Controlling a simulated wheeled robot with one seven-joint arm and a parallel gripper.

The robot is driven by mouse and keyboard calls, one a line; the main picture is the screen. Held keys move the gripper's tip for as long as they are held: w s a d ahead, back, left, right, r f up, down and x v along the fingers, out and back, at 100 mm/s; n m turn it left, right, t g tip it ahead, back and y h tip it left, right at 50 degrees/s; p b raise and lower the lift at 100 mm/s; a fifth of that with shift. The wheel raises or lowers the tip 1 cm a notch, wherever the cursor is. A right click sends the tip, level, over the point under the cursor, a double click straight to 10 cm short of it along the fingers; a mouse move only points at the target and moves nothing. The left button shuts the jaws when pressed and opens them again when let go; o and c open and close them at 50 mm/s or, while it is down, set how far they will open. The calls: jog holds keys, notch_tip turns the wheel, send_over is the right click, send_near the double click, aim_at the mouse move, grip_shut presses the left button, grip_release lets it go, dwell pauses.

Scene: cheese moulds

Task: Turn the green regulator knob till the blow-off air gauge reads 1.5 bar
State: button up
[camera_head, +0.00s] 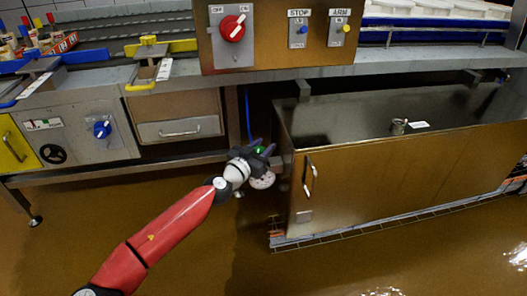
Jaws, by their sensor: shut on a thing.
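My red arm reaches up from the lower left to a spot under the counter, left of the steel tank. My gripper (268,153) is there, small and dark, with its fingers around the green regulator knob (258,149). Only a small bright green patch of the knob shows; the gripper hides the rest. A pale round disc (263,181) shows just below the gripper. I cannot tell whether it is the blow-off air gauge, and no needle or reading can be made out.
A blue hose (247,112) hangs above the gripper. The steel tank (400,178) stands close on the right. A drawer (180,129) and a panel with a blue knob (102,130) are on the left. The counter edge (330,73) runs overhead. Brown floor is open in front.

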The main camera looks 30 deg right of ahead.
jog(key=n+t+y, duration=0.2)
jog(key=t, duration=0.1)
jog(key=n+t+y, duration=0.2)
jog(key=n+y, duration=0.1)
jog(key=shift+w+a+t, duration=0.15)
jog(key=shift+w+t, duration=0.05)
jog(key=shift+t, duration=0.2)
jog(key=shift+w+a+n+t+y+b, duration=0.1)
jog(key=shift+n+t+y+b, duration=0.45)
jog(key=shift+y, duration=0.45)
jog(key=shift+w+a+n+t+y+b, duration=0.15)
jog(key=shift+n+t+y, duration=0.3)
jog(key=shift+n+y, duration=0.45)
jog(key=shift+n+t+y+b, duration=0.3)
jog(key=shift+n+y+b, duration=0.2)
jog(key=shift+y, duration=0.4)
jog(key=shift+a+n+y, duration=0.2)
jog(key=shift+n+y, duration=0.25)
jog(key=shift+y, duration=0.15)
jog(key=o, duration=1)
jog(key=shift+b, duration=0.35)
